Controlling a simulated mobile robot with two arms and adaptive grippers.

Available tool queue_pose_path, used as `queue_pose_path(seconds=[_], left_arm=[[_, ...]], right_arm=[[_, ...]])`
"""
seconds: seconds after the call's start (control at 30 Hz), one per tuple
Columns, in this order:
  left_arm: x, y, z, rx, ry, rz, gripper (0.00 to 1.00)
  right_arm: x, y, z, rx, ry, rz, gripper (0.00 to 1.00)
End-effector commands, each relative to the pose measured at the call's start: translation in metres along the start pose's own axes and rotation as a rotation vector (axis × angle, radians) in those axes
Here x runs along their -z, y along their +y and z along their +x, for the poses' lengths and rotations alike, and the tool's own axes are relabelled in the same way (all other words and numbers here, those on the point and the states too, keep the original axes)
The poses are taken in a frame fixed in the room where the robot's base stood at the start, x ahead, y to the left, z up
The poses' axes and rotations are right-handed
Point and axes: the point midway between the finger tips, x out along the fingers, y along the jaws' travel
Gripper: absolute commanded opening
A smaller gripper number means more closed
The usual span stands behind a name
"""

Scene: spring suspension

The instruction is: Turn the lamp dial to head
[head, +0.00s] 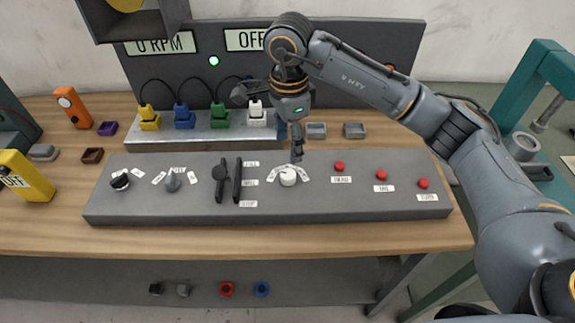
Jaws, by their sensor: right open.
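A grey control panel (330,205) lies on the wooden table. It carries a white dial (288,177) with small labels fanned around its back, a grey dial (172,183) with labels around it, and a black dial (120,181) at the left end. The label print is too small to tell which is the lamp dial or where "head" is. My right gripper (297,154) points down just above and behind the white dial. It is open and holds nothing; whether it touches the dial cannot be told. My left gripper is not in view.
A black slider lever (219,180) stands left of the white dial. Several red buttons (381,175) sit to its right. Behind are coloured plugs (217,117) on a metal block. The table's front strip is clear.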

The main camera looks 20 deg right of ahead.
Motion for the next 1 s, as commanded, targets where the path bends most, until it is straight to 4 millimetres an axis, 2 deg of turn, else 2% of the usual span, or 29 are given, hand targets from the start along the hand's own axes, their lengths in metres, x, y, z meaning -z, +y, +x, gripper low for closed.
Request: queue_pose_path(seconds=[0.1, 0.17, 0.27, 0.43, 0.57, 0.9, 1.0], left_arm=[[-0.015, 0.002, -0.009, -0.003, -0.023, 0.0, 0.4], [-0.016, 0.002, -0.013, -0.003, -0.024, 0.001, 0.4], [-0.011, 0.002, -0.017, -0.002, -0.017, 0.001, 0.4], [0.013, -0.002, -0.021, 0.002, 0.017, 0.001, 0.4], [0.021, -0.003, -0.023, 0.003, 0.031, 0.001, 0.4], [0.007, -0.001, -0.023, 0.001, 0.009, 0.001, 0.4], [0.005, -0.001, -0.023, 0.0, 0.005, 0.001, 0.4]], right_arm=[[0.0, 0.002, 0.026, -0.007, 0.0, 0.001, 0.57], [0.0, 0.002, 0.039, -0.007, 0.0, 0.001, 0.57], [0.0, 0.001, 0.059, -0.007, 0.0, 0.001, 0.57], [0.0, 0.001, 0.084, -0.004, -0.002, 0.001, 0.57], [0.0, 0.0, 0.095, -0.001, -0.001, 0.0, 0.57], [0.0, 0.0, 0.099, 0.0, -0.001, -0.001, 0.57], [0.0, 0.0, 0.098, 0.0, -0.001, -0.001, 0.37]])
